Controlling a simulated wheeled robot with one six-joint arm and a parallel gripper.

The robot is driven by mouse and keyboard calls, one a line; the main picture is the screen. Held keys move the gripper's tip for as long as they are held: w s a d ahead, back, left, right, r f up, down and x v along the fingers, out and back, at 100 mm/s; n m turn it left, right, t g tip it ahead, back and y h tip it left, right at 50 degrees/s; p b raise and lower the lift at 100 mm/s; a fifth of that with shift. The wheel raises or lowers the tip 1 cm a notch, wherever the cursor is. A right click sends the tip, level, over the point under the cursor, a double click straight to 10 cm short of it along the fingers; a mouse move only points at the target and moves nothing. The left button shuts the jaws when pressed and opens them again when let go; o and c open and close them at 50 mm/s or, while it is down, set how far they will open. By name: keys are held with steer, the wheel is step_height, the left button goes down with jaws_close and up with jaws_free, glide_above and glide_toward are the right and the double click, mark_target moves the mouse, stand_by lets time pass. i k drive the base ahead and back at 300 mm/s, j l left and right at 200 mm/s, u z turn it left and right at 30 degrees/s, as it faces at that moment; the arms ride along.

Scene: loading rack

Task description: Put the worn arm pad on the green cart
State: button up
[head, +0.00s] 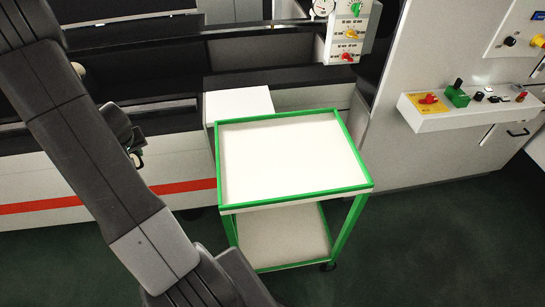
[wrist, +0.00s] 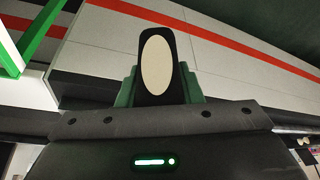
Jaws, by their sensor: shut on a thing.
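The worn arm pad (wrist: 156,66) is a black piece with a cream oval face, seen upright in the wrist view. My gripper (wrist: 157,92) is shut on it, with dark green jaws showing at both sides of its lower part. In the head view my gripper (head: 127,135) is left of the cart, partly hidden behind my arm, and only a small pale bit of the pad (head: 137,160) shows. The green cart (head: 295,204) has a green frame and a bare white top. Part of its green frame shows at the wrist view's upper left (wrist: 42,32). Pad and cart are apart.
A grey machine with a red stripe (head: 185,187) stands behind my gripper and the cart. A white box-like ledge (head: 238,103) is behind the cart's left corner. A control panel (head: 465,110) juts out at right. The cart's lower shelf (head: 275,237) is bare.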

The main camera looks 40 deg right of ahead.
mark_target(287, 152)
steer(key=z, duration=0.4)
steer(key=k+l+z, duration=0.1)
steer(key=z, duration=0.3)
steer(key=l+z, duration=0.1)
steer(key=z, duration=0.25)
steer(key=k+l+z, duration=0.1)
steer(key=z, duration=0.3)
